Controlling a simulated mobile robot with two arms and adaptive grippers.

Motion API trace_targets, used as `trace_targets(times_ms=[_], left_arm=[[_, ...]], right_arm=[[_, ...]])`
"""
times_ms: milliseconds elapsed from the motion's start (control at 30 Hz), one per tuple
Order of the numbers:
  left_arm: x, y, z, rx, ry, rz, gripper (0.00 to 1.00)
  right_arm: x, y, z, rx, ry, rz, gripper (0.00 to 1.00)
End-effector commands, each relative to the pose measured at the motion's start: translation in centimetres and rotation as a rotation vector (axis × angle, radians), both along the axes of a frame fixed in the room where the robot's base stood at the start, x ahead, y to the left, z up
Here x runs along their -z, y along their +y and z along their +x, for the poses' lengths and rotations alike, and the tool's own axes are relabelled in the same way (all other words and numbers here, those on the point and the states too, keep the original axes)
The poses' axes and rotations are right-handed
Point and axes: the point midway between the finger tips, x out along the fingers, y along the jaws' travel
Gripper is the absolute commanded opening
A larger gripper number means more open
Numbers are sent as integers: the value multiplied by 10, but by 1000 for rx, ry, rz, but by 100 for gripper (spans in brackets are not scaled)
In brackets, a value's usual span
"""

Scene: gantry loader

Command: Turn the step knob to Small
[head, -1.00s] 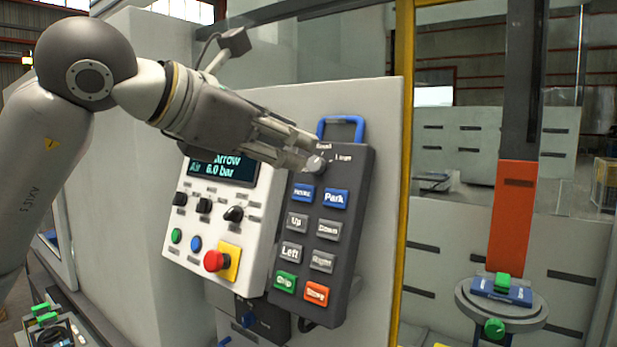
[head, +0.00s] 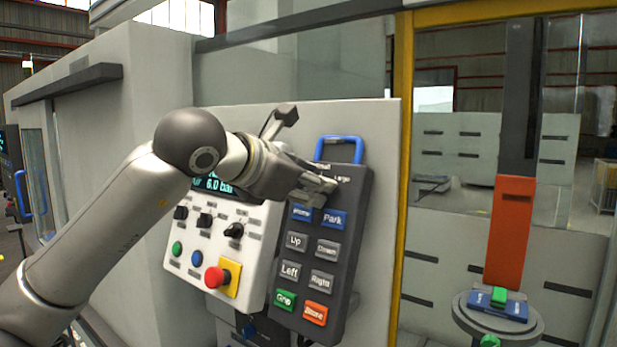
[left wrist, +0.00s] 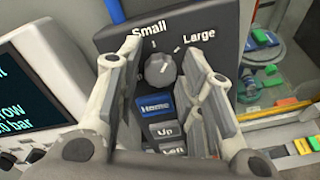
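The step knob (left wrist: 160,70) is a small grey dial near the top of the dark pendant (head: 352,240). The labels Small and Large show above it in the left wrist view. A pale mark on the knob seems to lean toward Large, but it is too small to be sure. My left gripper (head: 328,188) is at the pendant's top and hides the knob in the head view. In the left wrist view the left gripper (left wrist: 161,58) is open, with one finger on each side of the knob and visible gaps between. My right gripper is not in view.
Below the knob are the Home button (left wrist: 155,106), Park button (head: 334,220) and several more. A blue handle (head: 340,140) tops the pendant. A white control panel (head: 255,225) with a red emergency button (head: 214,278) adjoins it at left. A yellow post (head: 398,200) stands right.

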Motion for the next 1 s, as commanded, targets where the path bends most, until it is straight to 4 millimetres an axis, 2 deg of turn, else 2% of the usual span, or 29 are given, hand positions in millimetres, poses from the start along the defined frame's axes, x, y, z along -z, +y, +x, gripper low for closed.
trace_targets(times_ms=[200,500,767,1000], left_arm=[[1,0,0,0,0,0,35],[0,0,0,0,0,0,1],[2,0,0,-12,20,-29,1],[4,0,0,-59,94,-134,1]], right_arm=[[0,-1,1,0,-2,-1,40],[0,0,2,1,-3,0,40],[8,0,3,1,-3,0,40],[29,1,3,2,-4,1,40]])
